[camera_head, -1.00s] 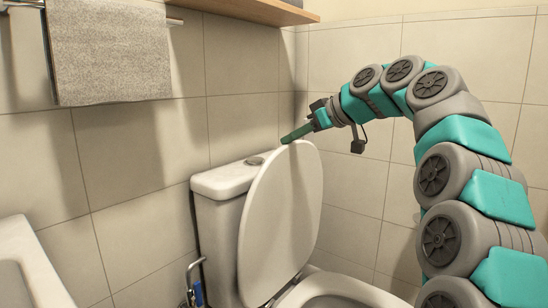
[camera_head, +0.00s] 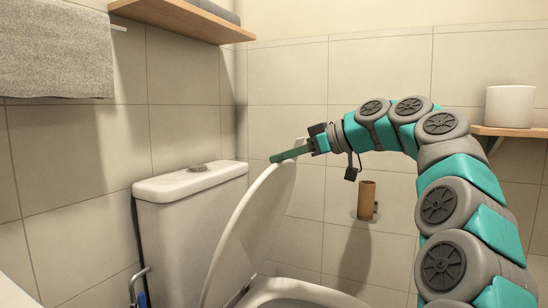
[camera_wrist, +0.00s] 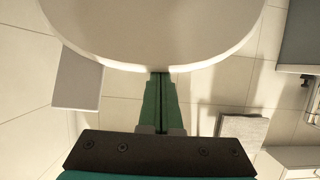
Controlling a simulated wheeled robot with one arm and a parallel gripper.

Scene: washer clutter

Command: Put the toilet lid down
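The white toilet lid (camera_head: 252,225) is raised and leans forward from the tank, over the toilet bowl (camera_head: 300,292). It fills the top of the wrist view (camera_wrist: 155,30). My gripper (camera_head: 276,158) is at the lid's upper edge, with its green fingers reaching across to the tank side. In the wrist view my gripper's fingers (camera_wrist: 159,75) lie together, and the lid's edge hides their tips. They appear to touch the lid's edge, with nothing visible held between them.
The toilet tank (camera_head: 190,195) stands against the tiled wall behind the lid. A brown cardboard roll (camera_head: 366,200) is on the wall to the right. A wooden shelf (camera_head: 505,131) holds a white roll (camera_head: 510,106). A grey towel (camera_head: 55,50) hangs at upper left.

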